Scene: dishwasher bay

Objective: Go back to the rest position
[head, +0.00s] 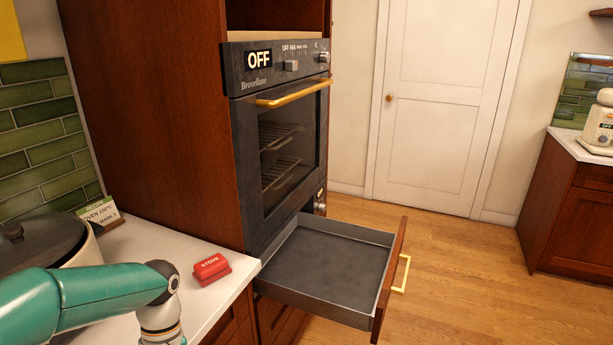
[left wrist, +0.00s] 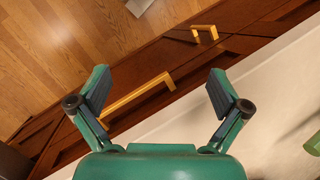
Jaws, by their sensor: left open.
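My left arm comes in from the left in the head view, over the white counter, and its gripper is below the picture's edge there. In the left wrist view my left gripper (left wrist: 158,93) is open and empty, its two fingers wide apart. It hangs over the counter edge and the dark wood cabinet fronts. A yellow handle (left wrist: 138,98) shows between the fingers, with no contact that I can make out. My right gripper is in neither view.
A drawer (head: 330,262) below the oven (head: 285,150) stands pulled out and looks empty. On the counter (head: 150,245) are a red block (head: 211,268), a dark-lidded pot (head: 45,243) and a small sign (head: 100,213). The wood floor (head: 460,270) beyond the drawer is clear.

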